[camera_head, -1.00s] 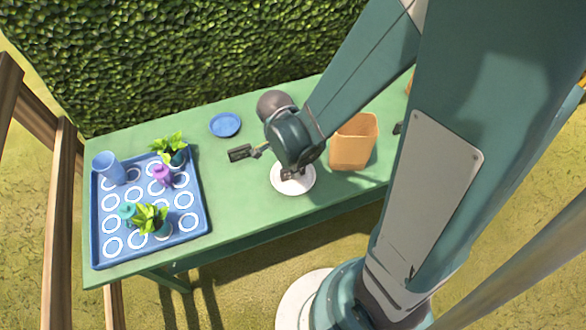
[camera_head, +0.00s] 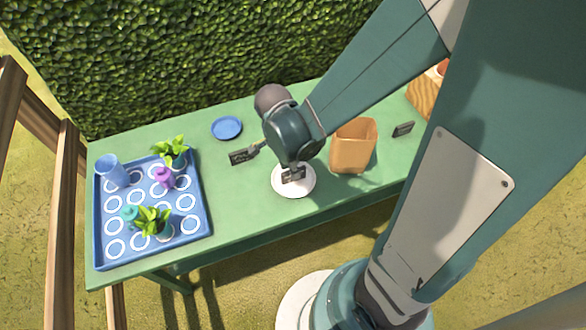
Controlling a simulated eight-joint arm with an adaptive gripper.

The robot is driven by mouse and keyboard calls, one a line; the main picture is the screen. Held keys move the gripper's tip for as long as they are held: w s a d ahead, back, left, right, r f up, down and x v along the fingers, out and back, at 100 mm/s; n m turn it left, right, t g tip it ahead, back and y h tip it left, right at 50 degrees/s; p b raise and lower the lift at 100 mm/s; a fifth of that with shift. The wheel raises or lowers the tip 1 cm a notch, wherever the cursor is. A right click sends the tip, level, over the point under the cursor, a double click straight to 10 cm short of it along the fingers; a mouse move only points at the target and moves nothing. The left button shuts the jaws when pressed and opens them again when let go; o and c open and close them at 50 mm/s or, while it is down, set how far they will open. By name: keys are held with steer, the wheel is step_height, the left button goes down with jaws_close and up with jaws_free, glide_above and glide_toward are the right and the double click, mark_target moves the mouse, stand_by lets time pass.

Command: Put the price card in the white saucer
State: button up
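The white saucer (camera_head: 305,188) lies on the green table near its front edge, below my wrist. My gripper (camera_head: 293,174) points down over the saucer; it is small and dark, and I cannot tell whether its fingers are open, shut or holding something. A small dark card (camera_head: 403,129), which looks like a price card, stands at the right, beyond the orange pot. Part of the saucer's back is hidden by my wrist and gripper.
An orange pot (camera_head: 352,147) stands close right of the saucer. A dark flat thing with a tan handle (camera_head: 243,156) lies left of my wrist. A blue saucer (camera_head: 227,128) is behind. A blue tray (camera_head: 204,222) with plants stands left. A wooden crate (camera_head: 424,98) is at the right.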

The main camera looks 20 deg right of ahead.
step_height(320, 180, up, 9)
steer(key=a+p, duration=0.1)
steer(key=p, duration=0.1)
steer(key=shift+a, duration=0.15)
stand_by(0.3)
stand_by(0.6)
step_height(320, 180, up, 8)
steer(key=r+n+t+y, duration=0.1)
steer(key=n+t, duration=0.2)
steer(key=n, duration=0.5)
glide_above(288, 172)
steer(key=d, duration=0.2)
steer(key=s+d+r+n+t, duration=0.2)
steer(key=s+r+n+t, duration=0.1)
steer(key=r+n, duration=0.6)
steer(key=shift+d+n+t+y, duration=0.2)
steer(key=shift+n+t+y, duration=0.2)
steer(key=shift+n+t, duration=0.15)
